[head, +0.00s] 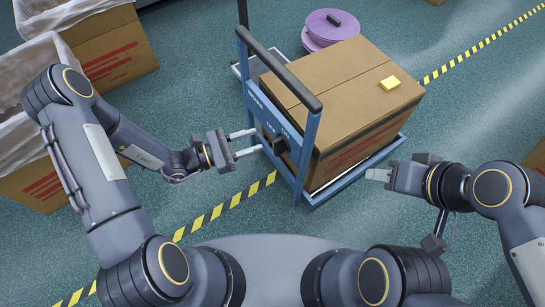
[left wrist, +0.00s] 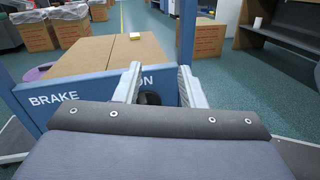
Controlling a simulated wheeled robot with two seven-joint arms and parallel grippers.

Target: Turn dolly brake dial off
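A blue dolly (head: 310,146) stands in the middle of the head view with a large closed cardboard box (head: 335,85) on it. Its front panel carries a dark brake dial (head: 281,145). In the left wrist view the panel (left wrist: 85,95) reads BRAKE and ON, and the dark dial (left wrist: 150,98) shows partly between my fingers, its lower part hidden by my gripper. My left gripper (head: 258,141) is open, its two fingers pointing at the panel beside the dial. I cannot tell whether they touch. My right gripper (head: 378,175) hangs right of the dolly, empty; its finger gap is unclear.
A dark handle bar (head: 278,68) rises above the panel. A yellow block (head: 389,83) lies on the box. Purple discs (head: 318,36) lie behind. Lined cardboard bins (head: 105,50) stand at left. Yellow-black tape (head: 222,207) crosses the floor under the dolly.

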